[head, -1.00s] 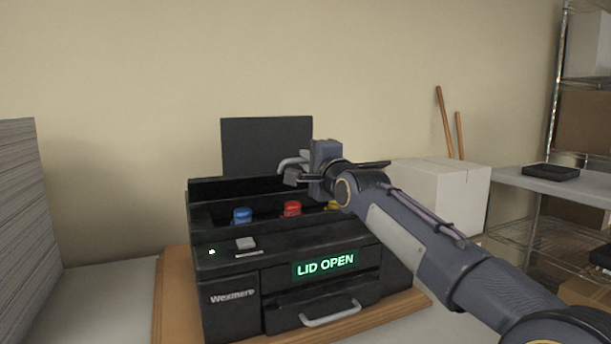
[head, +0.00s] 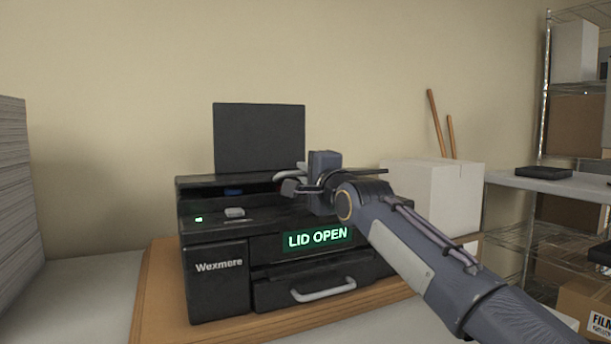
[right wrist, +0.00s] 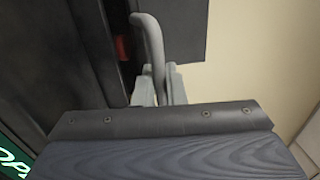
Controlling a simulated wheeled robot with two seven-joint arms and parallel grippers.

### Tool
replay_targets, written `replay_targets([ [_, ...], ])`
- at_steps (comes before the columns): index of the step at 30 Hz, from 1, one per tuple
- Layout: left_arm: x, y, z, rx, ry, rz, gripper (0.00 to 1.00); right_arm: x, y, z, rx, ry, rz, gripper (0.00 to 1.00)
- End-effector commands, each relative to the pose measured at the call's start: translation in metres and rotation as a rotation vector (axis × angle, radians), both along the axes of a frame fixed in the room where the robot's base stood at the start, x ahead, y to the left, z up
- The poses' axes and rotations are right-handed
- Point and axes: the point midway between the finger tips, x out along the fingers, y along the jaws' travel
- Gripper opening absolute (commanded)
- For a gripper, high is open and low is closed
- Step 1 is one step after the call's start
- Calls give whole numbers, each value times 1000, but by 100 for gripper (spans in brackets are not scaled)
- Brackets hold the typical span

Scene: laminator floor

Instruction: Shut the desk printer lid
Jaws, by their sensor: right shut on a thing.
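The black desk printer (head: 220,265) stands on a wooden board, and its green display (head: 317,237) reads LID OPEN. My right gripper (head: 292,183) is at the lid's right front, shut on the grey lid handle (head: 288,171). In the right wrist view the fingers (right wrist: 160,90) close around the handle (right wrist: 150,42), and a red cartridge (right wrist: 123,46) shows in the gap. My left gripper is not in view.
An upright black panel (head: 260,138) rises at the printer's back. A white box (head: 432,196) stands behind my right arm. A paper stack (head: 14,190) is at the far left. Wire shelving (head: 545,90) and a grey shelf top (head: 550,183) are on the right.

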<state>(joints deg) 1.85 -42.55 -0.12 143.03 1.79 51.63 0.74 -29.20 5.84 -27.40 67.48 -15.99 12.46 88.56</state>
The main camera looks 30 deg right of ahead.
Motion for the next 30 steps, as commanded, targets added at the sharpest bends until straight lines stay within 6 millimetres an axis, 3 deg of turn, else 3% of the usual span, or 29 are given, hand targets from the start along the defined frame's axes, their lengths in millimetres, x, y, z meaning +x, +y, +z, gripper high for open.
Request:
replay_targets([
  [8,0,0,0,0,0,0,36,0,0,0,1,0,1,0],
  [9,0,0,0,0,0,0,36,0,1,0,1,0,1,16],
  [12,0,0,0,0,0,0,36,0,0,0,1,0,1,25],
  [22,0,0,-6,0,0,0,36,-7,2,-2,-1,-1,3,25],
  [30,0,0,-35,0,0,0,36,-46,3,-8,1,-5,5,25],
])
